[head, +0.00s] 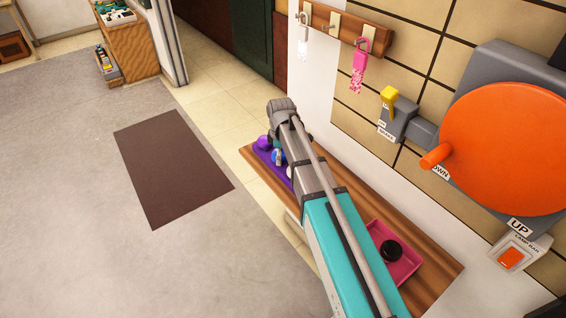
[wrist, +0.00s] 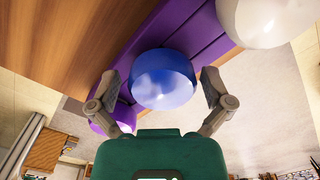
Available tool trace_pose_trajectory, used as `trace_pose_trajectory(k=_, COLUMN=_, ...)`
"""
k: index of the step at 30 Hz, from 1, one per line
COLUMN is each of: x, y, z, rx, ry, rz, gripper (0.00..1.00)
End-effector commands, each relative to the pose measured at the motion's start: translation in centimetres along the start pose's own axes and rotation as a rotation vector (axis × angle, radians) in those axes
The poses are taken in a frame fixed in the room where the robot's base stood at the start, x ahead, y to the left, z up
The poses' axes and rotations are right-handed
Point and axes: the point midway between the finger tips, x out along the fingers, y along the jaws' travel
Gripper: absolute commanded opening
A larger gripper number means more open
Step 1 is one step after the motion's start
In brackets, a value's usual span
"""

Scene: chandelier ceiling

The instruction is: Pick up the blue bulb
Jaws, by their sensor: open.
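The blue bulb (wrist: 163,78) sits between the two open fingers of my gripper (wrist: 160,92) in the wrist view. Gaps show between the bulb and the fingers. In the head view the blue bulb (head: 278,157) is partly hidden beside my arm, on a purple tray (head: 266,158) at the far end of the wooden shelf. A purple bulb (wrist: 113,118) is left of the blue one and partly behind my left finger. A white bulb (wrist: 268,18) is at the upper right. My fingers are hidden in the head view.
The wooden shelf (head: 440,268) runs along the wall. A pink tray (head: 405,266) with a dark round thing (head: 391,251) stands at its near end. An orange wheel (head: 505,148) and a grey lever box (head: 402,118) are on the wall. Open floor lies left.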

Motion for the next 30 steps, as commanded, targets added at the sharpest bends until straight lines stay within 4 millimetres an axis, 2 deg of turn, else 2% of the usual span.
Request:
trace_pose_trajectory(k=16, x=-0.03, y=0.00, z=-0.01, rx=0.000, ry=0.000, rz=0.000, gripper=0.98)
trace_pose_trajectory(k=24, x=-0.03, y=0.01, z=0.00, rx=0.000, ry=0.000, rz=0.000, gripper=0.48)
trace_pose_trajectory(k=27, x=-0.03, y=0.01, z=0.00, rx=0.000, ry=0.000, rz=0.000, gripper=0.32)
trace_pose_trajectory(k=30, x=-0.03, y=0.01, z=0.01, rx=0.000, ry=0.000, rz=0.000, gripper=0.32)
